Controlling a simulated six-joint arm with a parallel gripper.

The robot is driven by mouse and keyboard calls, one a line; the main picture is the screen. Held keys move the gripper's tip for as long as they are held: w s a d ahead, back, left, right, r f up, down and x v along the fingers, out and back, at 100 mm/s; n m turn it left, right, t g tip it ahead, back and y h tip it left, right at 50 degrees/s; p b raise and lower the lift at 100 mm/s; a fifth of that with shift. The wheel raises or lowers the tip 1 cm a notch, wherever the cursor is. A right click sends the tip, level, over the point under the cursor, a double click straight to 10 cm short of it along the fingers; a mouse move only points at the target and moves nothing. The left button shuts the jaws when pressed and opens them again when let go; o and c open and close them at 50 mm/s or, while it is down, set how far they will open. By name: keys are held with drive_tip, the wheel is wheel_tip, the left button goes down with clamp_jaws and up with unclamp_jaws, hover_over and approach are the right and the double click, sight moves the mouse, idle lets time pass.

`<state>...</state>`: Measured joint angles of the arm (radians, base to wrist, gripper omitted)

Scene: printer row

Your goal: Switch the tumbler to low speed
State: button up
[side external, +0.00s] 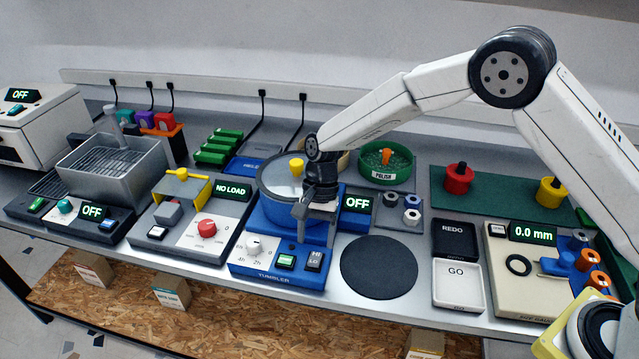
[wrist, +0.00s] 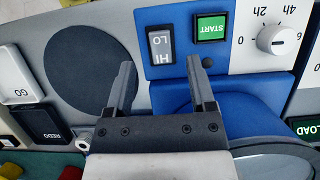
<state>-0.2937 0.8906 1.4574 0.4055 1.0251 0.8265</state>
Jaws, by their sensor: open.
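The blue tumbler (side external: 242,265) stands mid-bench, with a round bowl behind its white front panel. Its dark HI/LO rocker switch (side external: 314,261) is at the right of the panel. The switch also shows in the wrist view (wrist: 160,45), upside down, ahead of my fingertips and between their lines. Which side is pressed I cannot tell. My gripper (side external: 316,226) is open and empty, above the tumbler's right side, behind the switch. In the wrist view my gripper (wrist: 160,72) points toward the panel.
A green START button (side external: 286,261) sits close to the left of the switch, and a white timer dial (side external: 255,246) further left. A flat dark round pad (side external: 379,267) lies right of the tumbler. GO (side external: 458,285) and REDO (side external: 454,240) trays stand beyond it.

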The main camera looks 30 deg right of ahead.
sight(314, 262)
drive_tip(key=shift+x, duration=2.25)
clamp_jaws()
